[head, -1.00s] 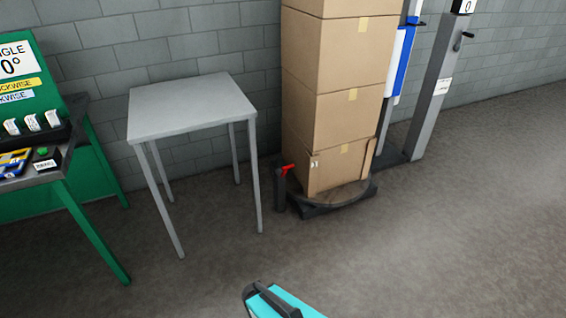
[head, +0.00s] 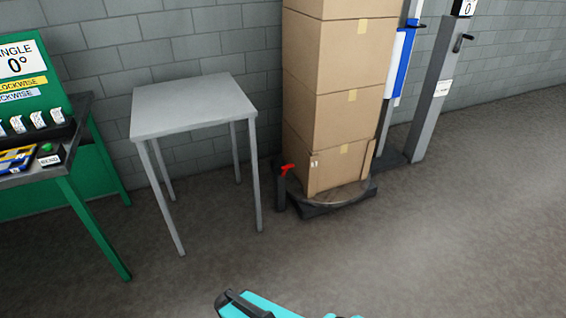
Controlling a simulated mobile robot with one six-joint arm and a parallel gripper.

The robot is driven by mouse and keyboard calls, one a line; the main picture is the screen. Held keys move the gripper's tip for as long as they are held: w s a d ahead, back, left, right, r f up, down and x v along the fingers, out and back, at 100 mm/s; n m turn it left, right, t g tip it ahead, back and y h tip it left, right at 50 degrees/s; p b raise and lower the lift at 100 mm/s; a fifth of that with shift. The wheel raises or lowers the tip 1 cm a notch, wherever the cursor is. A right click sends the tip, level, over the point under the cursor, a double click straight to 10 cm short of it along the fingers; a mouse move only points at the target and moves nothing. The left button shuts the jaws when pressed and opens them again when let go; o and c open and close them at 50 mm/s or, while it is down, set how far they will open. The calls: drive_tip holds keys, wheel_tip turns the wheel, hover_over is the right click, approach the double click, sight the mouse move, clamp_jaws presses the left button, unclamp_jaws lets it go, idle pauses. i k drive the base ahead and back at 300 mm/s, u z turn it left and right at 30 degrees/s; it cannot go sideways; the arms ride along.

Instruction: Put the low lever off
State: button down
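A low lever with a red handle (head: 288,168) sits on top of a short dark post (head: 280,195). The post stands at the left edge of a low round turntable (head: 345,194) on the floor. The handle sticks up and slightly to the right; its exact setting cannot be read from here. A teal and black part of my arm shows at the bottom edge, well in front of the lever and apart from it. My gripper's fingers are not in view.
Tall stacked cartons (head: 345,100) stand on the turntable. A grey column (head: 440,95) with a higher black lever (head: 462,42) is behind right. A grey table (head: 192,105) stands left of the post, and a green bench (head: 90,225) farther left. The floor in front is clear.

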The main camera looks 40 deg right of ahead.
sight(285, 168)
drive_tip(key=z, duration=0.05)
drive_tip(key=i, duration=1)
